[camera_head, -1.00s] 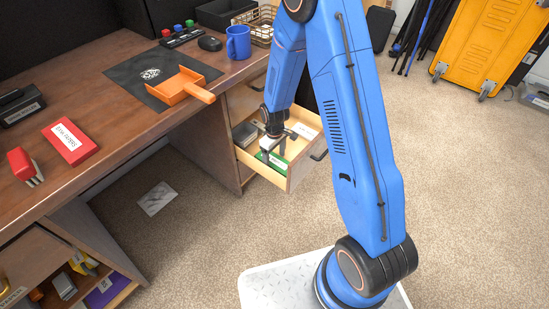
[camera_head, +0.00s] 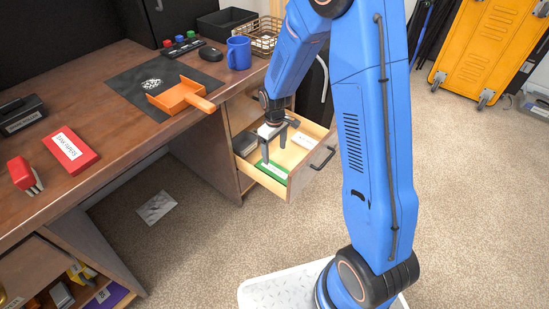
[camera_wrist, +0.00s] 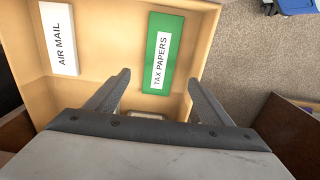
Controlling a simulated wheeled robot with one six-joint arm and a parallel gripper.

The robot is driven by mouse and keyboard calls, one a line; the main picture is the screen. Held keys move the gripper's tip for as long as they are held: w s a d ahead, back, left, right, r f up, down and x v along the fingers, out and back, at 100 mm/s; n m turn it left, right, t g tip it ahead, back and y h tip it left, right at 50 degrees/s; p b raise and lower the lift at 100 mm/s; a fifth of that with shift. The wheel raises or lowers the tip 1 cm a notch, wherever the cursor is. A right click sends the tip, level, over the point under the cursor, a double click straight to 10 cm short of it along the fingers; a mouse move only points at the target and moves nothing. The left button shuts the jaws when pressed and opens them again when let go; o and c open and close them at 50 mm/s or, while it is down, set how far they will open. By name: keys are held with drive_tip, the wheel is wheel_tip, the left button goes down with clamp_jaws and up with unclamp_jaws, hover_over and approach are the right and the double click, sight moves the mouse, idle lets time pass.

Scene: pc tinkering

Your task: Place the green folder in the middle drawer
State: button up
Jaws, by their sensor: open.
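The green folder (camera_wrist: 171,43), labelled TAX PAPERS, lies flat in the open middle drawer (camera_head: 306,177). It also shows in the head view (camera_head: 271,171) near the drawer's left front part. My gripper (camera_wrist: 158,88) is open and empty above the drawer, its two fingers apart. In the head view my gripper (camera_head: 273,158) hangs over the drawer, just above the folder. The folder is apart from the fingers in the wrist view.
On the desk are an orange tray (camera_head: 178,98), a blue mug (camera_head: 239,52) and a red box (camera_head: 69,149). Carpet is clear in front.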

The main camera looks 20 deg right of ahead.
drive_tip(key=s+d+r+m+t, duration=0.1)
drive_tip(key=s+d+r, duration=0.1)
drive_tip(key=s+r, duration=0.35)
drive_tip(key=s+d+r+m, duration=0.1)
drive_tip(key=s+r, duration=0.1)
drive_tip(key=r, duration=0.7)
drive_tip(key=s+d+r+m+t, duration=0.1)
drive_tip(key=s+d+r, duration=0.1)
drive_tip(key=s+r, duration=0.35)
drive_tip(key=s+d+r+m+t, duration=0.1)
drive_tip(key=s+d+r+m, duration=0.1)
drive_tip(key=s+r, duration=0.3)
drive_tip(key=s+d+r+m+t, duration=0.1)
drive_tip(key=s+r, duration=0.5)
drive_tip(key=s, duration=0.8)
drive_tip(key=shift+s+d+m+t, duration=0.3)
drive_tip(key=shift+d+m+t, duration=0.1)
drive_tip(key=shift+d+m, duration=0.15)
